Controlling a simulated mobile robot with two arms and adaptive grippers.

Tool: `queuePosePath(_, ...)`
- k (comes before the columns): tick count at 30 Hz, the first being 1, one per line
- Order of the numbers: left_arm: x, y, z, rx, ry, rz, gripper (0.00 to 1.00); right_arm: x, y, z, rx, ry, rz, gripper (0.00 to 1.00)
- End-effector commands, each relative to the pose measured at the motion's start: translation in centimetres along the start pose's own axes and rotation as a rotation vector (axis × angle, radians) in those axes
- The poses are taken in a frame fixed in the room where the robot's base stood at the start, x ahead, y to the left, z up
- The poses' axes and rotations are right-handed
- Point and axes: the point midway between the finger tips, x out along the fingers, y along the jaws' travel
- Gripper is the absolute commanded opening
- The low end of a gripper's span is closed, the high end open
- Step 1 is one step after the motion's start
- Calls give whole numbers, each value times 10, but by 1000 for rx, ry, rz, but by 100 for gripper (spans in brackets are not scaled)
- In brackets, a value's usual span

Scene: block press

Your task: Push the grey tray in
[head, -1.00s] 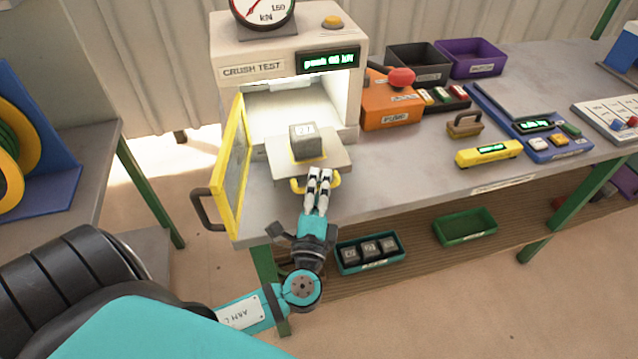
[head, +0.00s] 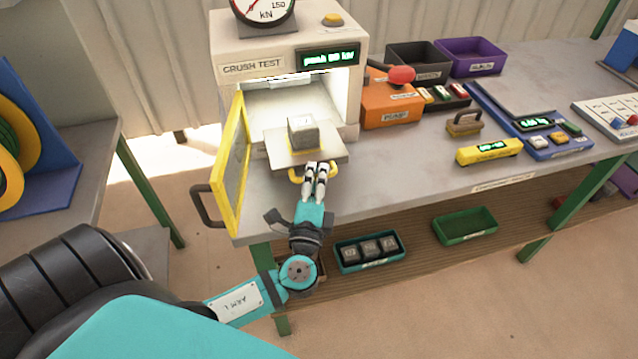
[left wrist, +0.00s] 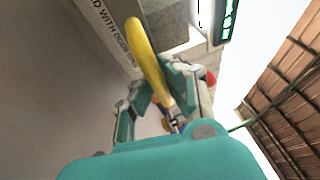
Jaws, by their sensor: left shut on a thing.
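The grey tray (head: 331,151) sticks out of the front of the crush test press (head: 230,83), between the press opening and my gripper. A grey block (head: 303,133) sits upright on the tray. My left gripper (head: 315,172) is shut on the tray's yellow handle (head: 296,175); the handle also shows between the fingers in the left wrist view (left wrist: 147,55). The yellow-framed door (head: 235,165) of the press stands open on the left. My right gripper is not in view.
An orange pump box (head: 389,115) with a red-knobbed lever stands right of the press. A yellow device (head: 489,152) and a small brown-handled block (head: 464,124) lie farther right. A teal bin (head: 370,252) with several dark blocks sits on the lower shelf.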

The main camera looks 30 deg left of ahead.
Motion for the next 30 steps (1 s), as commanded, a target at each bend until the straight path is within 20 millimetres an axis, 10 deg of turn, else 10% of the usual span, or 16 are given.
queuePosePath(10,79,19,35,6,-8,-1,0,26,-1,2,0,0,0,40)
queuePosePath(22,89,19,39,5,-5,2,0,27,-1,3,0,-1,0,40)
queuePosePath(30,89,18,39,3,-5,0,36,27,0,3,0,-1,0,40)
